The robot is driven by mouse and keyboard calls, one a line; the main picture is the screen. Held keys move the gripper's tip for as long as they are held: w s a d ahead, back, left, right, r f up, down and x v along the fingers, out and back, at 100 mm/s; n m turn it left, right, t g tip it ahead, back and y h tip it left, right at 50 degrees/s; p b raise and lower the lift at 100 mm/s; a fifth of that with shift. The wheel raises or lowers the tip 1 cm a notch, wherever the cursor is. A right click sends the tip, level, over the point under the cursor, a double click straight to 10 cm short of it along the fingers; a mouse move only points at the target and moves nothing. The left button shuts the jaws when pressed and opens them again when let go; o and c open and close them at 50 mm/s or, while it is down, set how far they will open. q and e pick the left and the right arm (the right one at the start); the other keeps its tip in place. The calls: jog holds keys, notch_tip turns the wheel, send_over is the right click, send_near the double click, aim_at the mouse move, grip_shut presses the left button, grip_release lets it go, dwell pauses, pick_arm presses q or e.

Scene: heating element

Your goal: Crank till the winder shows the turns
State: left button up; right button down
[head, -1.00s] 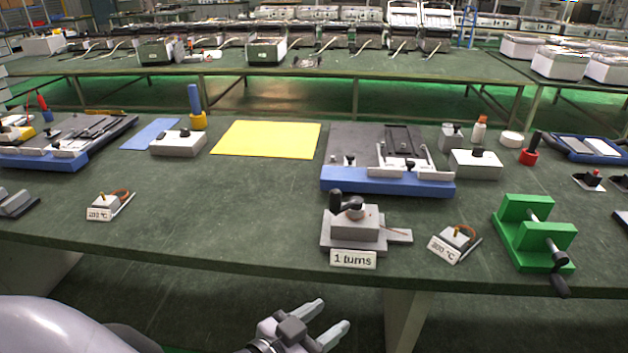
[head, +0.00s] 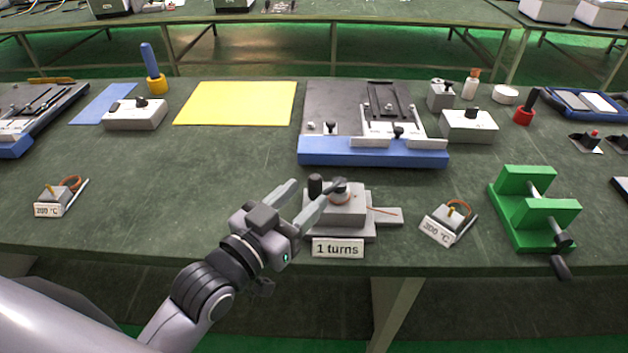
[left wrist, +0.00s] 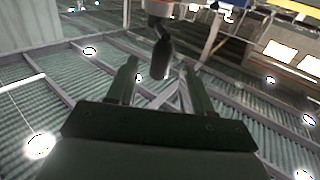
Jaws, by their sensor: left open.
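The winder (head: 352,207) is a grey box on a grey base near the table's front edge, with a round hub on top. Its sign (head: 338,248) reads "1 turns". A dark upright crank knob (head: 315,186) stands at the left of the hub. My left gripper (head: 309,190) is open, with its fingers reaching to the knob from the lower left. In the left wrist view the dark knob (left wrist: 161,57) shows between the two fingertips (left wrist: 160,68), with gaps visible beside it. My right gripper is not in view.
A small block signed 300 °C (head: 448,222) sits right of the winder, and a green frame with a black handle (head: 535,210) stands farther right. A blue-edged fixture (head: 372,153) lies behind the winder. The table left of my gripper is clear up to another signed block (head: 60,197).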

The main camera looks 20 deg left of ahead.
aim_at(310, 192)
pick_arm(q)
jog(key=shift+x, duration=2.15)
grip_shut()
